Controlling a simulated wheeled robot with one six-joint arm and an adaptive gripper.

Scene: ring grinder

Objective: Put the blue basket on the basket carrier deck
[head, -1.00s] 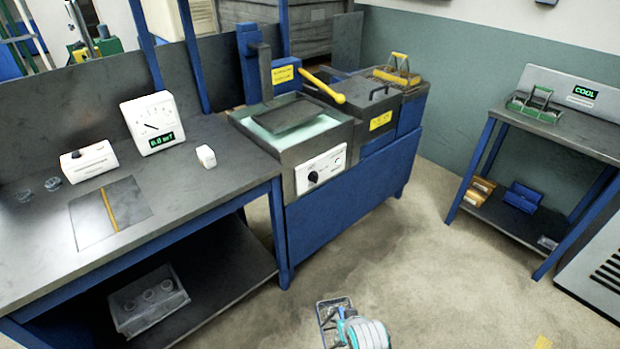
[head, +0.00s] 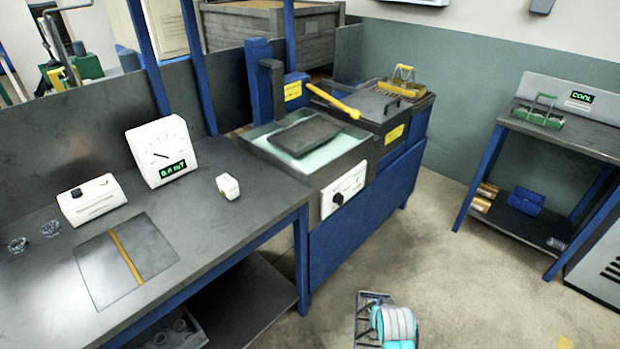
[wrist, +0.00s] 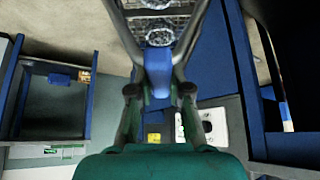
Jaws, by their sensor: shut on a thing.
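My gripper (wrist: 158,88) is shut on the blue handle of the blue basket (wrist: 158,62). Its wire body with metal rings (wrist: 155,22) shows at the top of the wrist view. In the head view the dark wire basket (head: 366,322) hangs low at the bottom edge, above the floor, partly hidden by my arm. A dark flat plate (head: 306,136), which looks like the basket carrier deck, lies over the pale liquid of the tank (head: 268,146). Nothing stands on it. The basket is apart from it, nearer to me.
A yellow lever (head: 332,100) sticks out beside the plate. A green-handled basket (head: 540,112) stands on the right table. A workbench (head: 215,215) borders the tank on the left. The floor (head: 440,250) between is clear.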

